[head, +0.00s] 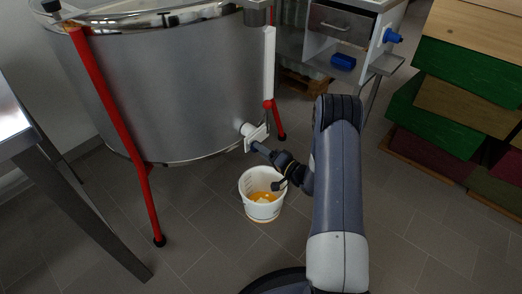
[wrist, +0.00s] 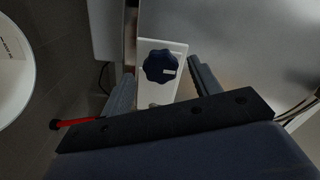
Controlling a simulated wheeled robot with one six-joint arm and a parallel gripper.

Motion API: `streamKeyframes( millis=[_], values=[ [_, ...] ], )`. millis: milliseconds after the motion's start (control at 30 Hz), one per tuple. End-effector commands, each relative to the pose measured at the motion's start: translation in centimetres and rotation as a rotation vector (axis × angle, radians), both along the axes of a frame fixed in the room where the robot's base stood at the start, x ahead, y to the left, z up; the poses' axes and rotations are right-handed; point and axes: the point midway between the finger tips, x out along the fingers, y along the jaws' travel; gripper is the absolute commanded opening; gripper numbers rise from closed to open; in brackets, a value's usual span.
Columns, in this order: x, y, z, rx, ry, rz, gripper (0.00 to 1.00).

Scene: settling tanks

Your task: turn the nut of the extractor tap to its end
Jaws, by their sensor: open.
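The extractor (head: 180,90) is a large steel drum on red legs in the head view. Its tap (head: 256,136) is a white fitting low on the drum's right side. In the wrist view the tap's white plate (wrist: 172,92) carries a dark blue lobed nut (wrist: 161,66) with a small pale mark on its right side. My gripper (wrist: 160,82) is open, with one finger to the left of the nut and one to the right. The fingers look apart from the nut. In the head view my gripper (head: 262,149) is at the tap and hides the nut.
A white bucket (head: 246,186) with amber liquid stands on the floor below the tap. A steel table (head: 22,128) is at the left. A bench with a drawer (head: 342,22) stands behind, and stacked coloured boxes (head: 455,113) stand at the right. Tiled floor is clear around the bucket.

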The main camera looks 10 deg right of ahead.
Motion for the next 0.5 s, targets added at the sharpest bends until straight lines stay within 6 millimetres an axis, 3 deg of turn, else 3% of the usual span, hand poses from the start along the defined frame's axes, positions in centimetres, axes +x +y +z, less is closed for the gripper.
streamKeyframes(
  millis=[300, 500],
  values=[
    [-5.2, -3.9, 0.2, 0.003, 0.005, -0.005, 0.59],
    [-7.2, -5.3, 0.1, 0.002, 0.003, -0.002, 0.59]
  ],
)
